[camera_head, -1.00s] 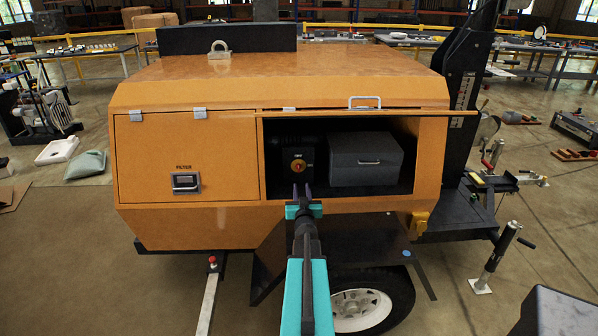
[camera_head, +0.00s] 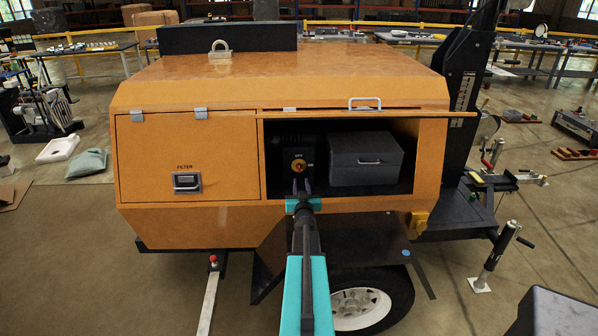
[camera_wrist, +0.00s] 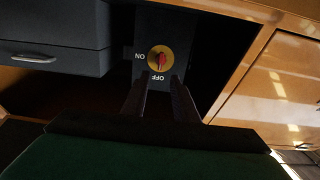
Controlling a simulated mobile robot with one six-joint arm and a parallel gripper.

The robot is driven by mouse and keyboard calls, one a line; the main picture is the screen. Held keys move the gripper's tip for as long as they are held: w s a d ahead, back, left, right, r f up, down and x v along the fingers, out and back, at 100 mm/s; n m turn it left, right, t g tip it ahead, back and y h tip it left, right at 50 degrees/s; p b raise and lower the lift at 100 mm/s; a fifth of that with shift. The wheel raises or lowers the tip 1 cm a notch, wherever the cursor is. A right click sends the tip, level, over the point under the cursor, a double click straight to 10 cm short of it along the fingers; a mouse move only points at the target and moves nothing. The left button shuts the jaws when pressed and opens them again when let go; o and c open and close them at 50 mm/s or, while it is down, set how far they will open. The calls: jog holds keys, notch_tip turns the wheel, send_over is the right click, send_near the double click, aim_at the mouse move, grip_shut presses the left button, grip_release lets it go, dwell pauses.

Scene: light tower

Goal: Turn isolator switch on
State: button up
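The isolator switch (camera_head: 299,166) is a red knob on a yellow disc, on a dark box inside the open compartment of the orange trailer. It also shows in the wrist view (camera_wrist: 160,59), where the picture is turned over, with "ON" left of the disc and "OFF" below it. The knob's grip looks roughly in line with the "OFF" side. My gripper (camera_head: 301,185) is in front of and just below the switch. In the wrist view its two dark fingers (camera_wrist: 161,84) are apart with nothing between them, their tips near the disc's lower edge. Contact cannot be told.
A grey case (camera_head: 366,160) with a handle stands right of the switch box. A closed door marked "FILTER" (camera_head: 187,150) is to the left. The raised compartment door (camera_head: 380,113) juts out edge-on above the opening. A wheel (camera_head: 362,306) is below.

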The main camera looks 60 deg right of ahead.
aim_at(299, 168)
jog(key=shift+p+x, duration=1.9)
jog(key=shift+x, duration=3.15)
grip_shut()
jog(key=shift+a, duration=0.35)
jog(key=shift+d, duration=0.3)
